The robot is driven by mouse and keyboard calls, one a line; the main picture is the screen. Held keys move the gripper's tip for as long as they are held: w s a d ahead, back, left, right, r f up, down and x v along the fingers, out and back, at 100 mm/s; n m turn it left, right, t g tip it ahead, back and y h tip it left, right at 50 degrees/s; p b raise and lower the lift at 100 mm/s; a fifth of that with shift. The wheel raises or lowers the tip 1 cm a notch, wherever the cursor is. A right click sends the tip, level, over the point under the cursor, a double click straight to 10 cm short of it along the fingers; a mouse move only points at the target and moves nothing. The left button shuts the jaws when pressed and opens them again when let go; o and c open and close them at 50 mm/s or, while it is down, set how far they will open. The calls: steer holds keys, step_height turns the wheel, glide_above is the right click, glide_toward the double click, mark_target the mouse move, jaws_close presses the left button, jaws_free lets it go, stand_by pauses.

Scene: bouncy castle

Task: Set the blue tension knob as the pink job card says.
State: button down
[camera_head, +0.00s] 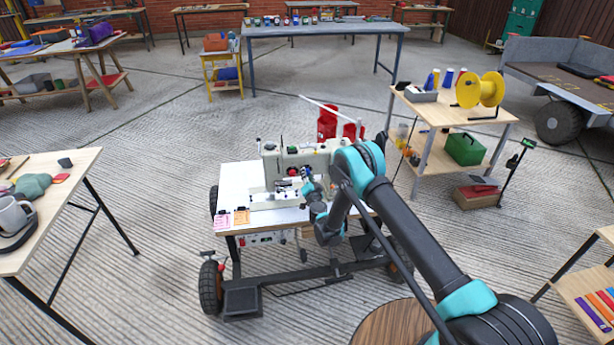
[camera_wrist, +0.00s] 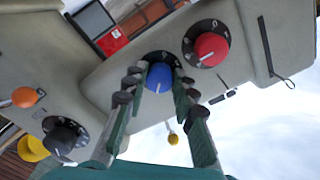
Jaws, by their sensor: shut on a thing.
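The blue tension knob (camera_wrist: 159,77) sits on a dark dial plate on the grey-beige machine head in the wrist view. Its white pointer line points toward the bottom of that picture. The fingers of my gripper (camera_wrist: 159,84) are on both sides of the knob, closed on it. The dial marks around it are mostly hidden by the fingers. The pink job card (camera_head: 222,218) lies at the front left edge of the sewing table (camera_head: 275,221); its writing is too small to read. In the head view the sewing machine (camera_head: 283,169) stands behind my gripper.
A red knob (camera_wrist: 210,48) is close to the right of the blue one. A black knob (camera_wrist: 60,140) and an orange knob (camera_wrist: 25,97) are at the left. An orange card (camera_head: 241,217) lies beside the pink one. A cart with a yellow spool (camera_head: 480,90) stands right.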

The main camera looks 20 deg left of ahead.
steer(key=c, duration=1.2)
jaws_free()
step_height(320, 180, up, 10)
steer(key=shift+f, duration=0.1)
